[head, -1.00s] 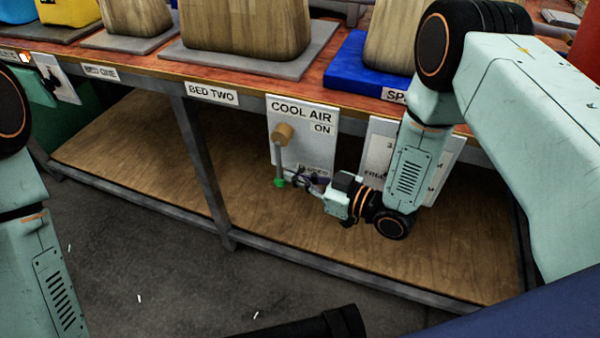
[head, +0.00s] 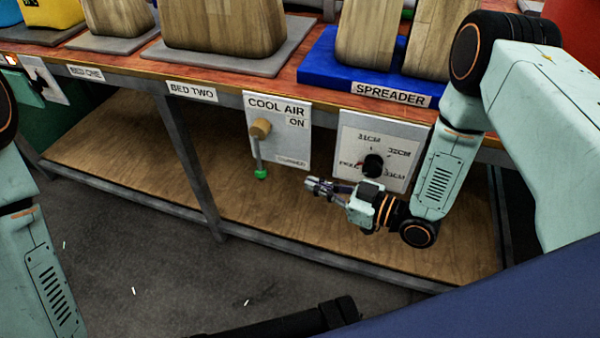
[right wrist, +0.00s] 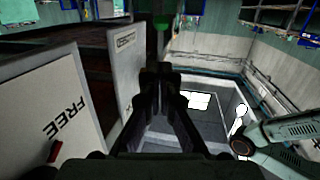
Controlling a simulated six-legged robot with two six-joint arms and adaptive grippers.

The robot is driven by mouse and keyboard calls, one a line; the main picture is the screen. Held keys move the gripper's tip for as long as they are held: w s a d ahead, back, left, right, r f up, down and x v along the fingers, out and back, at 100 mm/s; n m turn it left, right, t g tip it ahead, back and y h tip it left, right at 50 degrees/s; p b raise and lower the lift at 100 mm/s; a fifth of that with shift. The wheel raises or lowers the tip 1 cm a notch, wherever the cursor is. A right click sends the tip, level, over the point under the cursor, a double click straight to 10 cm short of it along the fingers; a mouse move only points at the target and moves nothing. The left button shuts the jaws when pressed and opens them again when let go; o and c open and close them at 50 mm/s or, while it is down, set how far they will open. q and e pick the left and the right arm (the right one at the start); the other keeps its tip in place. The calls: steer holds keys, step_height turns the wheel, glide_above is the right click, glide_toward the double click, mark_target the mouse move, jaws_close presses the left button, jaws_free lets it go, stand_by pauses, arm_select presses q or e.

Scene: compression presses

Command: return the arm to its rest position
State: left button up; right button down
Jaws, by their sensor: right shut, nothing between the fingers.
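My right gripper (head: 319,188) is shut and empty, in front of the bench's lower part. It is to the right of and a little below the green-tipped lever (head: 257,155) on the COOL AIR panel (head: 292,135), with a visible gap between them in the head view. The lever hangs down from a tan round hub.
A dial panel (head: 352,130) with a black knob (head: 374,165) is just behind my right wrist. The bench's lower wooden shelf (head: 300,235) and a grey leg (head: 190,160) are close by. Wooden blocks and a blue SPREADER base (head: 330,75) stand on top. Grey floor is open in front.

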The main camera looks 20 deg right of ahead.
steer(key=shift+p+v, duration=0.3)
steer(key=shift+v, duration=0.8)
steer(key=shift+s+d+f, duration=0.1)
steer(key=shift+s+f, duration=0.05)
steer(key=shift+f, duration=0.05)
steer(key=s+d+f+m+g+h, duration=0.3)
steer(key=s+f+m+g+h, duration=0.4)
steer(key=s+f, duration=0.4)
steer(key=s+r+m+g+h+p, duration=0.1)
steer(key=s+r+g+h, duration=0.1)
steer(key=s, duration=0.5)
steer(key=s+d+r+m+g+h+p, duration=0.1)
steer(key=s+r+g+h+p, duration=0.1)
steer(key=s, duration=0.6)
steer(key=shift+s+d+m+g+h, duration=0.3)
steer(key=shift+g+h, duration=0.1)
